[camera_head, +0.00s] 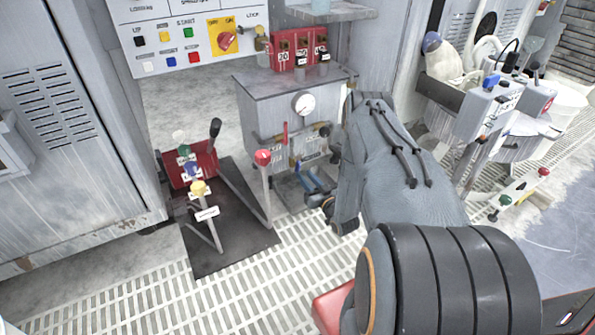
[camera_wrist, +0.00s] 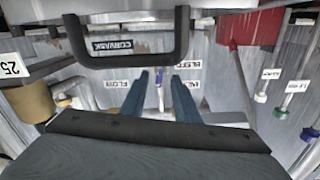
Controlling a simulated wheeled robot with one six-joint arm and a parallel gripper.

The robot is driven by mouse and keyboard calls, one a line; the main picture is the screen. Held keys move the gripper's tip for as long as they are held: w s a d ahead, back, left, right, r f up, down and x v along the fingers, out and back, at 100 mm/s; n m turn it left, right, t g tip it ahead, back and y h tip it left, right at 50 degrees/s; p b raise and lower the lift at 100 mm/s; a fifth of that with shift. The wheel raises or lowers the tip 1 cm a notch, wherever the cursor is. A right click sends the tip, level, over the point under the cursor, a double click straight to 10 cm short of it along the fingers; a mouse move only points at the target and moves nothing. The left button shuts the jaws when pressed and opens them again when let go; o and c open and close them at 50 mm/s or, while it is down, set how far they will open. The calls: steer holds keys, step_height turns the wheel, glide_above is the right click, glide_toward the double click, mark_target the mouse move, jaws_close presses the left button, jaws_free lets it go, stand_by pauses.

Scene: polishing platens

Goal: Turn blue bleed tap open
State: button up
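The blue bleed tap (camera_wrist: 161,90) shows in the wrist view as a small, thin blue lever pointing roughly up and down in the picture. It lies between the two blue fingers of my gripper (camera_wrist: 160,84). The fingers are apart, with a visible gap on each side of the lever, so nothing is gripped; how far the tips are from it in depth I cannot tell. An upside-down label (camera_wrist: 187,65) sits just above the right finger.
A dark bar handle (camera_wrist: 126,62) crosses close above the fingers in the wrist view. A brass-coloured cylinder (camera_wrist: 28,100) is at left. In the head view, a red-knobbed lever (camera_head: 264,158) stands left of my gripper, with several coloured-knob levers beyond.

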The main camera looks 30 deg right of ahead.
mark_target(299, 169)
steer(key=w+b, duration=0.2)
steer(key=w, duration=0.4)
steer(key=shift+w+a, duration=0.15)
steer(key=shift+w, duration=0.1)
jaws_close()
